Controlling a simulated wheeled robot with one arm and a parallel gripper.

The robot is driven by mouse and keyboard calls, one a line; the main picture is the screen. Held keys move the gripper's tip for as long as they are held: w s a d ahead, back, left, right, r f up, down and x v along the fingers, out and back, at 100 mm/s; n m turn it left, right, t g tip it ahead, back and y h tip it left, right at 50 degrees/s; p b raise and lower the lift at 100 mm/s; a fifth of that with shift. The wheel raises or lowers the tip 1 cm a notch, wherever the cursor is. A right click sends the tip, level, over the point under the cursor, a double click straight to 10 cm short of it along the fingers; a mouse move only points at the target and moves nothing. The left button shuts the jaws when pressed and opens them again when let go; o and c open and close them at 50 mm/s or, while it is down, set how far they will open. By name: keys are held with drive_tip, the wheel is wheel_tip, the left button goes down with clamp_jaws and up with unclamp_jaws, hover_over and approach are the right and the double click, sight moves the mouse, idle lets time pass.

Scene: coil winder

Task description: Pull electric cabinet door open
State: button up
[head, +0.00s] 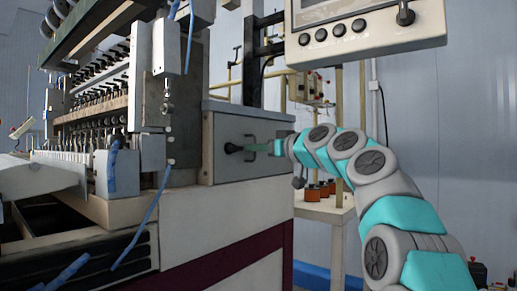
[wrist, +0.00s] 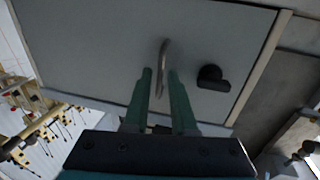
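The electric cabinet door (wrist: 100,40) is a flat grey panel and looks shut. It also shows in the head view as the front of a grey box (head: 225,172). A thin curved metal handle (wrist: 163,52) stands out from the door. A black knob (wrist: 212,78) sits to the right of the handle in the wrist view and also shows in the head view (head: 232,148). My gripper (wrist: 160,76) reaches up to the door. Its two green fingers are apart, one on each side of the handle, with narrow gaps visible.
A coil winding machine (head: 100,110) with blue cables fills the left. A control panel (head: 365,30) hangs above my arm. A stand (head: 325,207) with orange-based parts is behind my arm. Yellow pipework (wrist: 35,130) shows at the wrist view's lower left.

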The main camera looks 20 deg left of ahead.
clamp_jaws()
idle(1.1)
